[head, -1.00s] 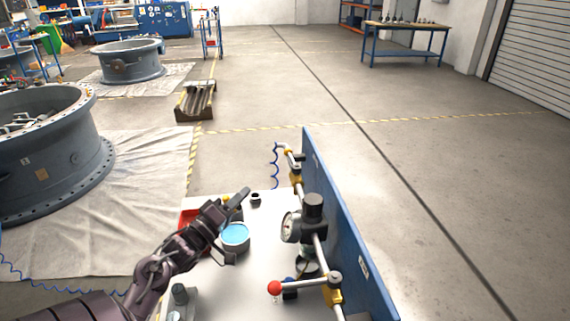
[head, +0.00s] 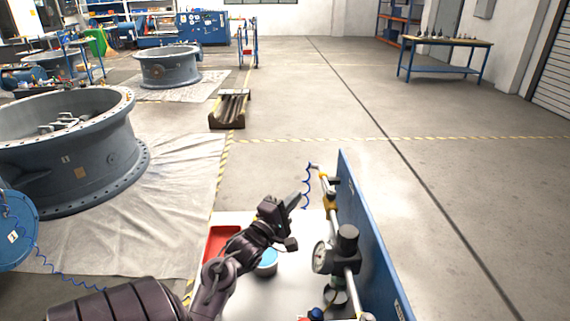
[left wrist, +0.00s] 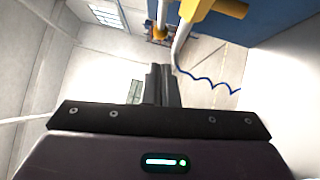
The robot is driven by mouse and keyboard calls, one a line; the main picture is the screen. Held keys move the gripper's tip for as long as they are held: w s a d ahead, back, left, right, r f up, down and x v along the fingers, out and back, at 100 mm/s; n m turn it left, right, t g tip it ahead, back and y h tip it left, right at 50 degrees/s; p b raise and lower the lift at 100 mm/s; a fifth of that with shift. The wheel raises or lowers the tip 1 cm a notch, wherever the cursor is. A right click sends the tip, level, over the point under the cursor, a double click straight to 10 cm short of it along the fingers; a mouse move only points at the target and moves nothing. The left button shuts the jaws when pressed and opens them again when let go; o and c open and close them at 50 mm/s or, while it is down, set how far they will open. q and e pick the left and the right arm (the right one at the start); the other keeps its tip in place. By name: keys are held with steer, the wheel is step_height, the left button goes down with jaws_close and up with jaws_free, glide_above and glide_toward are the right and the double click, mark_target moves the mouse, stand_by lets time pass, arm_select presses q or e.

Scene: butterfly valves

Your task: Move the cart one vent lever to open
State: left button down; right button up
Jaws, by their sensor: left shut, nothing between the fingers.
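The cart has a white top (head: 290,287) and an upright blue panel (head: 372,235) with pipework along it. A yellow valve fitting (head: 330,203) sits on the far end of the pipe, with a small dark handle (head: 331,181) near it. A yellow fitting also shows at the top of the left wrist view (left wrist: 212,9). At the bottom edge, only slivers of the near red-knobbed lever (head: 303,318) show. I cannot tell which lever is the vent. My left gripper (head: 298,201) is shut and empty, left of the far fitting and apart from it; its fingers (left wrist: 163,85) also show in the wrist view.
A round gauge (head: 320,257) and a black-capped part (head: 347,238) stand on the pipe. A red tray (head: 221,243) and a blue-topped tin (head: 267,262) are on the cart. A blue coiled hose (head: 307,188) hangs at the far end. Large grey valve rings (head: 75,150) stand left.

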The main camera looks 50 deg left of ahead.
mark_target(321, 177)
arm_select(q)
steer(key=w, duration=0.1)
steer(key=w+p, duration=0.1)
steer(key=w, duration=0.1)
steer(key=w+d+r, duration=0.1)
steer(key=w, duration=0.1)
steer(key=shift+w+r+p, duration=0.1)
steer(key=shift+w+p, duration=0.1)
steer(key=shift+p, duration=0.1)
steer(key=shift+w+d, duration=0.25)
steer(key=shift+w, duration=0.15)
steer(key=h, duration=0.1)
steer(key=w+m+h+p, duration=0.1)
steer(key=shift+r+m+t+h, duration=0.15)
steer(key=shift+m+t+h, duration=0.15)
steer(key=shift+d, duration=0.15)
